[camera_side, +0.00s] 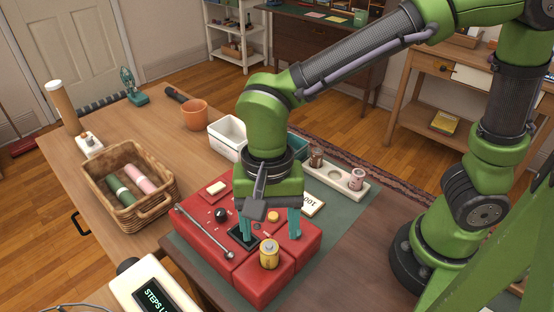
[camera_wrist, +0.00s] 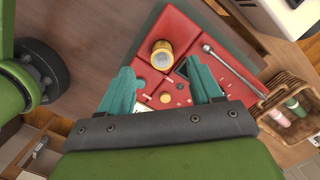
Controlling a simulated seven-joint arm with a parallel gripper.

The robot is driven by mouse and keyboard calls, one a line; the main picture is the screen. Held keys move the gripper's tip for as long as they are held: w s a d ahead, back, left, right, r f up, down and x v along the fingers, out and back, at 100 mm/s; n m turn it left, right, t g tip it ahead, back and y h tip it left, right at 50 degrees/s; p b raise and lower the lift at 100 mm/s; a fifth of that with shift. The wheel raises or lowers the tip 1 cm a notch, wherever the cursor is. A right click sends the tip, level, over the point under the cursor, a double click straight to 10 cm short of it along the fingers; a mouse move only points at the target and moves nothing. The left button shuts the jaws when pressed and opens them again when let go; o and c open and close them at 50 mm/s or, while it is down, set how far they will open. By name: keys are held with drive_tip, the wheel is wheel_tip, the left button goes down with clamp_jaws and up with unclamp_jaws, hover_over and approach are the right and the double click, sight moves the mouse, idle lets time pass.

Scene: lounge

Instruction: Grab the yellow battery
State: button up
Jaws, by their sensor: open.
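The yellow battery (camera_side: 269,254) stands upright on the front part of a red block-like surface (camera_side: 265,287). In the wrist view the battery (camera_wrist: 162,54) is just beyond my fingertips, a little left of the middle of the gap. My gripper (camera_side: 270,231) is above the red surface, behind the battery in the side view, with its teal fingers pointing down. In the wrist view my gripper (camera_wrist: 163,82) has its two fingers spread apart with nothing held between them. The battery appears apart from both fingers.
On the red surface lie a metal wrench-like rod (camera_side: 205,232), a black ball (camera_side: 221,214), a dark flat square (camera_side: 243,236) and small bits. A wicker basket (camera_side: 130,207) with rolls stands at left, a white device (camera_side: 150,290) at front left. A tray with cups (camera_side: 335,178) is behind.

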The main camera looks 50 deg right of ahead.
sight(269, 246)
wheel_tip(269, 246, down, 7)
drive_tip(key=shift+a+r, duration=0.1)
drive_tip(key=shift+r, duration=0.1)
idle(0.3)
clamp_jaws()
